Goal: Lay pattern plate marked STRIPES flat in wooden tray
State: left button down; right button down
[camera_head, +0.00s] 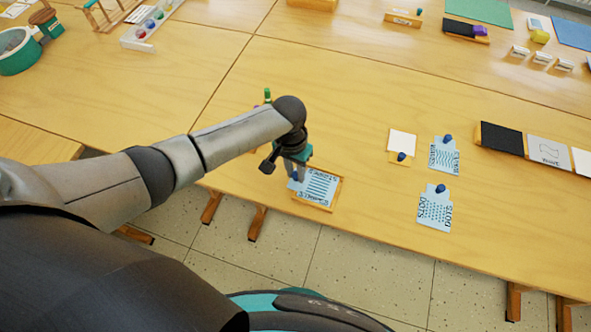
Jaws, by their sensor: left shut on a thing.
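The light blue STRIPES plate (319,188), with dark stripes and lettering, is at the table's front edge. It is over or inside the wooden tray (340,194), whose rim shows along the right and front sides. The plate's left tab reaches toward the tray's left side. I cannot tell whether the plate touches the tray floor. My left gripper (294,173) comes down from above at the plate's left end and is shut on its blue knob, which it partly covers. My right gripper is not in view.
Dark and grey panels (501,138) lie farther right. The table between is clear.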

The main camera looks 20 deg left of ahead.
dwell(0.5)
pick_arm(q)
jog(key=c, duration=0.6)
grip_release()
jog(key=shift+o, duration=1.1)
jog(key=shift+p, duration=0.3)
jog(key=shift+r+p, duration=3)
jog(key=shift+p, duration=0.55)
